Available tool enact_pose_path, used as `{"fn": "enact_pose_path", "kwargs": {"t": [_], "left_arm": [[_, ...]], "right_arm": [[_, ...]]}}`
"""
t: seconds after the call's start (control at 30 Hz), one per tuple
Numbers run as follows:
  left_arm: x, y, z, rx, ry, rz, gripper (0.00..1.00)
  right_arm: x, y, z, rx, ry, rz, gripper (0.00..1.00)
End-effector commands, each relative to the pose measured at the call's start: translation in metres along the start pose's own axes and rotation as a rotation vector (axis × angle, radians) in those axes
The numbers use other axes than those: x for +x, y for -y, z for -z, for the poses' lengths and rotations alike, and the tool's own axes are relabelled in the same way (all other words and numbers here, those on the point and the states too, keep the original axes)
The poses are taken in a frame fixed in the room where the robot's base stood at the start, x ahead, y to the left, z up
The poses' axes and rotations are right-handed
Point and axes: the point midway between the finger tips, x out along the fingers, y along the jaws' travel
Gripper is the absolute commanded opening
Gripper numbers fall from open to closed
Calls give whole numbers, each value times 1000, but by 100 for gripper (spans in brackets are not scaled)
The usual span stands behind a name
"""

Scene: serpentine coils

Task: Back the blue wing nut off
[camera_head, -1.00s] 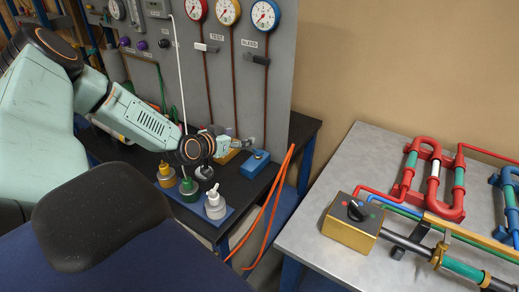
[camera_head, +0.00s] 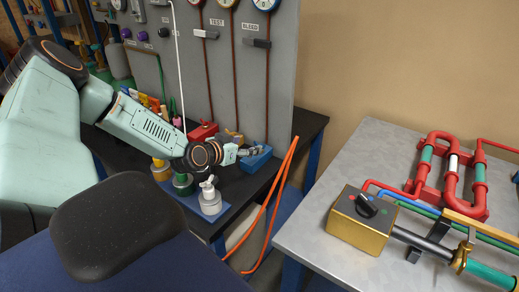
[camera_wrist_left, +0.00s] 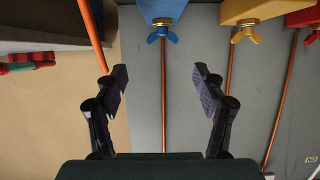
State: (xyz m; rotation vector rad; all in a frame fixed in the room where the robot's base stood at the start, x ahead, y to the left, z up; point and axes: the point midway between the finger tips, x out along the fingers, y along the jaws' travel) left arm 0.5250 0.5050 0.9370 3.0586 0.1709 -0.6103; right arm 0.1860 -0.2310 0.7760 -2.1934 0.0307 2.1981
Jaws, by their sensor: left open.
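The blue wing nut (camera_wrist_left: 162,33) sits on a brass stud on the blue block (camera_wrist_left: 160,8), at the top middle of the left wrist view. In the head view the blue block (camera_head: 257,160) stands on the black bench by the panel; its wing nut cannot be made out there. My left gripper (camera_wrist_left: 160,75) is open and empty. Its fingers are spread to either side of the nut's line, with a gap between fingertips and nut. In the head view the left gripper (camera_head: 243,152) is just left of the blue block. My right gripper is not in view.
A yellow wing nut (camera_wrist_left: 246,33) on a yellow block and a red block (camera_head: 202,132) are neighbours. Several capped fittings, including a white one (camera_head: 210,196), stand in front. An orange hose (camera_head: 274,208) hangs right of the block. A grey table (camera_head: 310,228) holds pipework.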

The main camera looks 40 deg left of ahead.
Motion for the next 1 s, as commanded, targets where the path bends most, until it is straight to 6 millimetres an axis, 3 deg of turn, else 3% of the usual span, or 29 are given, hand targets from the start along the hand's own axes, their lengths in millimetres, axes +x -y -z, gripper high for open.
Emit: {"fn": "enact_pose_path", "kwargs": {"t": [0.27,0.7,1.0], "left_arm": [[9,0,-6,5,0,0,70],[57,0,-7,7,1,-1,70],[80,0,-5,3,1,1,70]], "right_arm": [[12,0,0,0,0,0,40],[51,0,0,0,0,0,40],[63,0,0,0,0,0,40]]}}
